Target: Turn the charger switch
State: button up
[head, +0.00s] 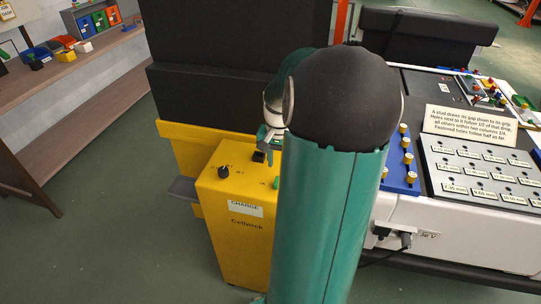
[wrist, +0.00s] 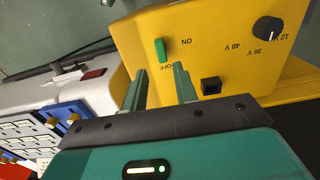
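The yellow charger (head: 231,227) carries a CHARGE label and stands left of my arm in the head view. Its green switch (wrist: 159,49) shows on the yellow top in the wrist view, beside the ON and OFF marks; its lower end lies by OFF. In the head view the switch (head: 276,182) is partly behind my arm. My gripper (wrist: 160,77) is open and empty, its two green fingers apart. The switch lies just beyond the fingertips, in line with the gap; I see no contact. My gripper also shows in the head view (head: 266,138), partly hidden by my arm.
A black voltage knob (wrist: 268,28) and a black square block (wrist: 210,86) also sit on the charger's top. A white cart (head: 450,240) with a blue rack (head: 397,178) stands at right. A workbench (head: 75,75) stands far left, with open floor before it.

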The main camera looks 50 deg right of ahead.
aim_at(277, 180)
jog(key=shift+w+f, duration=0.15)
jog(key=shift+f, duration=0.2)
notch_tip(277, 180, down, 7)
jog(key=shift+f, duration=0.1)
jog(key=c, duration=0.6)
jog(key=n, duration=1.7)
jog(key=shift+n, duration=0.4)
jog(key=o, duration=0.8)
